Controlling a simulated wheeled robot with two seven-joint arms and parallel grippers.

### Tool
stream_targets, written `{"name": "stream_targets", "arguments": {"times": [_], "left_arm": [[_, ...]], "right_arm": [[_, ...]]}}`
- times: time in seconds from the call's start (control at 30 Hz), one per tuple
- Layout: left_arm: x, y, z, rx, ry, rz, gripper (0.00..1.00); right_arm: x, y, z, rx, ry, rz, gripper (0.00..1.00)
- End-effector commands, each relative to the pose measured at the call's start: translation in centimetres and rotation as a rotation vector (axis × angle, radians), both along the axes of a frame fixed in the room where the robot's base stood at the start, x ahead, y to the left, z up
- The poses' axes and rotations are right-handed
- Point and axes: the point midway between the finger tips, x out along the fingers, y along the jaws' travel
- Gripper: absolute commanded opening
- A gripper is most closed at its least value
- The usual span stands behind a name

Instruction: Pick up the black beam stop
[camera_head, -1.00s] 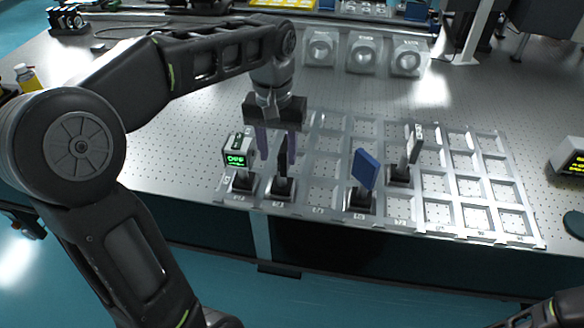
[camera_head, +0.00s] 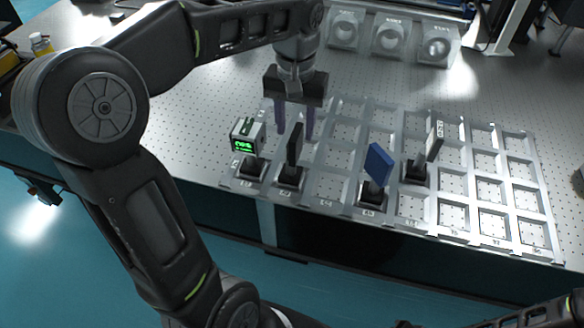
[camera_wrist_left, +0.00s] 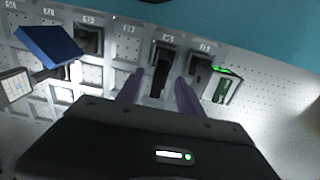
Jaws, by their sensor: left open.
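The black beam stop (camera_head: 295,146) is a thin dark upright plate on a dark base, standing in the front row of the metal grid rack (camera_head: 328,191), second from the left. My left gripper (camera_head: 294,128) is open and points down, its purple fingers showing behind and to either side of the plate's upper part. In the left wrist view the beam stop (camera_wrist_left: 161,78) appears between the two fingertips, with nothing held; contact cannot be told. Of my right arm, only dark parts show at the lower right, with no gripper seen.
A device with a green display (camera_head: 246,136) stands close left of the beam stop. A blue plate (camera_head: 378,162) and a grey-white plate on a mount (camera_head: 431,150) stand to the right. Several grey round-holed fixtures (camera_head: 390,38) stand behind. Right-hand rack cells are empty.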

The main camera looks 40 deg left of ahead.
Motion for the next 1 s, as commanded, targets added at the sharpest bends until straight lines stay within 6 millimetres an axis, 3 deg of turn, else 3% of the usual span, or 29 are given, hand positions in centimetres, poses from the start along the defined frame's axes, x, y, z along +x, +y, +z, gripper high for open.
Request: {"name": "stream_targets", "arguments": {"times": [0.33,0.7,1.0], "left_arm": [[0.0,0.0,-0.4,0.000,0.001,0.000,0.44],[0.1,0.0,-5.0,0.000,0.002,0.000,0.44],[0.1,0.0,-5.4,0.000,0.000,-0.001,0.44]], "right_arm": [[0.0,0.0,0.0,0.000,0.000,0.000,0.36],[0.0,0.0,0.5,0.000,0.000,0.000,0.36],[0.0,0.0,0.4,0.000,0.000,0.000,0.36]]}}
